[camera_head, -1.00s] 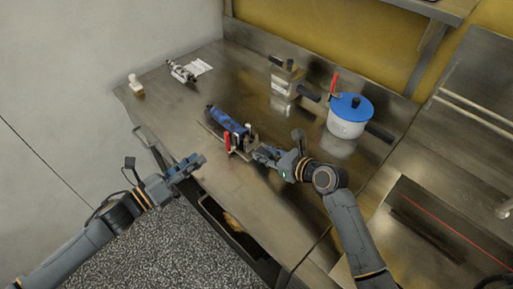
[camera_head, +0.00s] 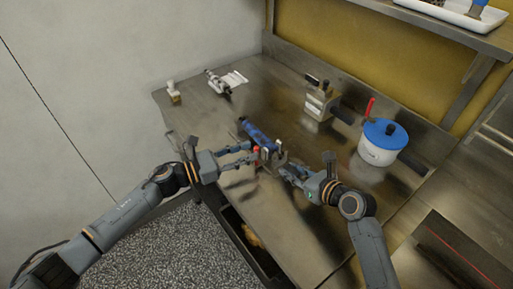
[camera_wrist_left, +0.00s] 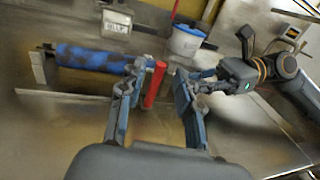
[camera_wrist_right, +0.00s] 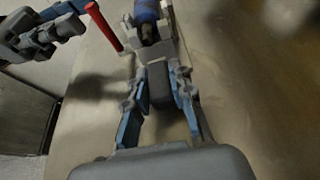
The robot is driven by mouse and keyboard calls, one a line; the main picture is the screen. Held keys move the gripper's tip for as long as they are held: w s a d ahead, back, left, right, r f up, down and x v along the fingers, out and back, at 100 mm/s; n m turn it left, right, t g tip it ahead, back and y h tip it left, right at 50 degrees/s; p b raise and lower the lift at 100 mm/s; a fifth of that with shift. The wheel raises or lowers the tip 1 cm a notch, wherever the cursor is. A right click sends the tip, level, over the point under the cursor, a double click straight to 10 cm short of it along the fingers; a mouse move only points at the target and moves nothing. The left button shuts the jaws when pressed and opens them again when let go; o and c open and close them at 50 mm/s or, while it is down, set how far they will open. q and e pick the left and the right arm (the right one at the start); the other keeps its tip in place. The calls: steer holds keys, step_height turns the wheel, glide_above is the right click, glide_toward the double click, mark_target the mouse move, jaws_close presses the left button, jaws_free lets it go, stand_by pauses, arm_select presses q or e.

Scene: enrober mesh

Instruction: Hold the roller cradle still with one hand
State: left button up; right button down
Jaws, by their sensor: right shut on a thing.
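The roller cradle (camera_head: 271,158) stands on the steel table with a blue mottled roller (camera_head: 258,132) lying in it. The roller also shows in the left wrist view (camera_wrist_left: 92,58). A red upright handle (camera_wrist_left: 155,84) is at the cradle's near end. My left gripper (camera_head: 250,153) is open beside that end; in its wrist view the red handle appears between its spread fingers, apart from both. My right gripper (camera_head: 286,169) is shut on a grey block (camera_wrist_right: 159,84) at the cradle's near end. The exact finger contact is partly hidden.
A white pot with a blue lid (camera_head: 379,152) stands right of the cradle. A metal box (camera_head: 319,105) is behind it. A silver tool (camera_head: 217,83) and a small white-topped bottle (camera_head: 173,92) are at the back left. The near tabletop is mostly clear.

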mark_target(256, 164)
arm_select(q)
steer(key=shift+x, duration=1.9)
jaws_close()
